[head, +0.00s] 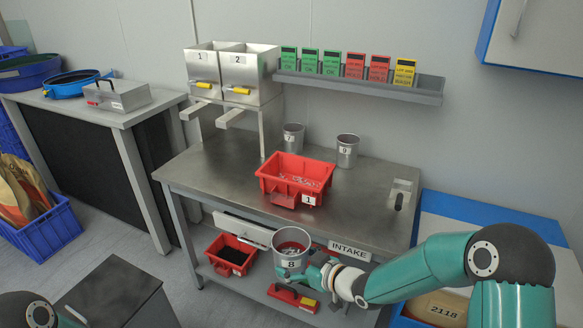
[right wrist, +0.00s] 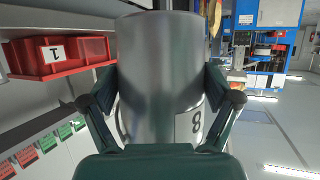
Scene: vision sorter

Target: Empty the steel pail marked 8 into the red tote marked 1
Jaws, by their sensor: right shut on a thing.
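The steel pail marked 8 (head: 291,250) is held in front of the table's front edge, roughly upright, with its open mouth showing some contents that I cannot make out. My right gripper (head: 304,271) is shut on its side. In the right wrist view the pail (right wrist: 160,70) fills the middle between the fingers. The red tote marked 1 (head: 283,197) stands on the table behind the pail, apart from it, with small pale pieces inside. It also shows at the upper left of the right wrist view (right wrist: 80,65). My left gripper is not in view.
Pails marked 7 (head: 293,138) and 9 (head: 347,152) stand behind the tote. Steel hoppers (head: 235,70) marked 1 and 2 stand at the back left. A dark-filled red bin (head: 232,242) sits on the lower shelf. The table (head: 210,170) is bare left of the tote.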

